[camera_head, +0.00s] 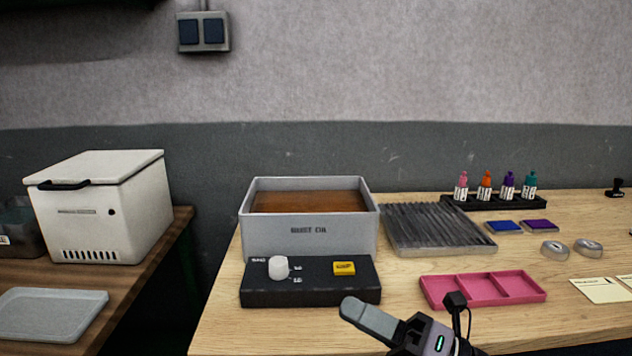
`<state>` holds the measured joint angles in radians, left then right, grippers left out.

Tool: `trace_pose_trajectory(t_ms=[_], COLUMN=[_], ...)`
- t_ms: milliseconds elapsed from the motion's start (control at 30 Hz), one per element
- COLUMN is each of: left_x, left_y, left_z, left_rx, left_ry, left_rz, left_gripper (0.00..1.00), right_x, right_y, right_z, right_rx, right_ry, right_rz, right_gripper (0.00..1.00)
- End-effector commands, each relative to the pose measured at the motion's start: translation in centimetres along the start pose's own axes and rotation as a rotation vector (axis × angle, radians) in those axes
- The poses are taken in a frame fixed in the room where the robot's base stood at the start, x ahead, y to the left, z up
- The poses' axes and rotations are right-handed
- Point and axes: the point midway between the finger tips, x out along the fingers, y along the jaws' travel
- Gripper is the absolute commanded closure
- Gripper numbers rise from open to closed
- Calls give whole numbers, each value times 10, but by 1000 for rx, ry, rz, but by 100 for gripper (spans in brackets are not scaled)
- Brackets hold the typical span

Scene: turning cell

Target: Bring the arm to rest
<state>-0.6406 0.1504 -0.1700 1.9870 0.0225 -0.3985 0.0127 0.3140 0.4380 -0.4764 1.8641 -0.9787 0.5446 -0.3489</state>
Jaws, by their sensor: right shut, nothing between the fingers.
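My right gripper (368,318) comes in from the bottom edge, in front of the black control box (310,297) and left of the pink tray (484,291). It is shut and empty, its fingers pointing up and left. The rest of its arm is cut off by the bottom edge. My left gripper is out of the picture.
A grey bath of brown liquid (308,236) stands behind the control box, beside a ribbed rack (437,230). Dropper bottles (485,186) stand at the back right. A white box (103,207) stands on the left table. Bare wood shows at the front left (240,335).

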Motion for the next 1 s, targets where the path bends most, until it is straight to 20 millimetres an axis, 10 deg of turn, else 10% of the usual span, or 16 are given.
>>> trace_pose_trajectory(t_ms=[367, 700, 1000], left_x=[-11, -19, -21], left_y=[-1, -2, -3], left_z=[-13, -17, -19], left_rx=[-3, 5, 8], left_ry=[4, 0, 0], left_rz=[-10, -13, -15], left_gripper=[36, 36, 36], right_x=[-100, -229, -278], right_y=[-84, -153, -160], right_z=[-12, -122, -188], right_rx=[919, 1622, 1876], right_ry=[-681, -1296, -1551], right_rz=[-79, -237, -305], right_gripper=[100, 100, 100])
